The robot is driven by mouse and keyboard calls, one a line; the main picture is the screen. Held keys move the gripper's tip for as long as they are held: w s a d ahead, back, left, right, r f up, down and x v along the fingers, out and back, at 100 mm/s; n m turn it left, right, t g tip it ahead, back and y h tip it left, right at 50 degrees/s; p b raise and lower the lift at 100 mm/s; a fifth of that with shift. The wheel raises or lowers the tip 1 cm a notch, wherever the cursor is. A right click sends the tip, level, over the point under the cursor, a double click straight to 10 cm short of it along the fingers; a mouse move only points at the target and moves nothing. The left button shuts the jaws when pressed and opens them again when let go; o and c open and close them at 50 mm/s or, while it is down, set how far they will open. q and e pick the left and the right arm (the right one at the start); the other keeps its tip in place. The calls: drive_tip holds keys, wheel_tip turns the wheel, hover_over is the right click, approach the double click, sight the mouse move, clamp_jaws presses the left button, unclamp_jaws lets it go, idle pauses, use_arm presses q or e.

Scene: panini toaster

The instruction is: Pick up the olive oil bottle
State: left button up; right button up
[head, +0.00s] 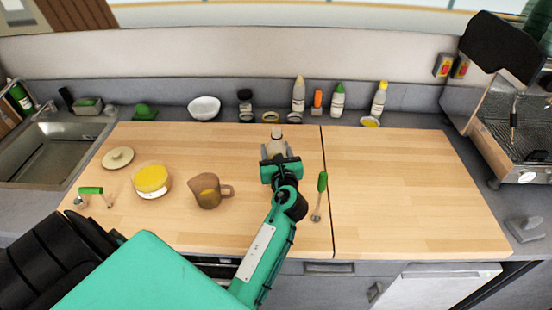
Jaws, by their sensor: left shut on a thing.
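A small pale bottle (277,142), which fits the olive oil bottle though no label can be read, stands upright on the wooden worktop near its back edge, left of the seam. My left gripper (276,151) reaches forward from below and is shut on this bottle, one finger on each side. The gripper body hides the bottle's lower part, so I cannot tell whether its base touches the wood. My right gripper is not in view.
Several sauce bottles (338,99) and small bowls line the back ledge. A brown jug (207,191), a glass bowl of yellow stuff (152,180) and a green-handled utensil (321,190) lie near my arm. The right worktop (410,190) is clear.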

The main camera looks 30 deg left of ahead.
use_arm(q)
wheel_tip(320, 180, up, 17)
drive_tip(key=shift+f, duration=0.2)
drive_tip(key=o, duration=0.6)
drive_tip(key=c, duration=0.6)
drive_tip(key=shift+d, duration=0.1)
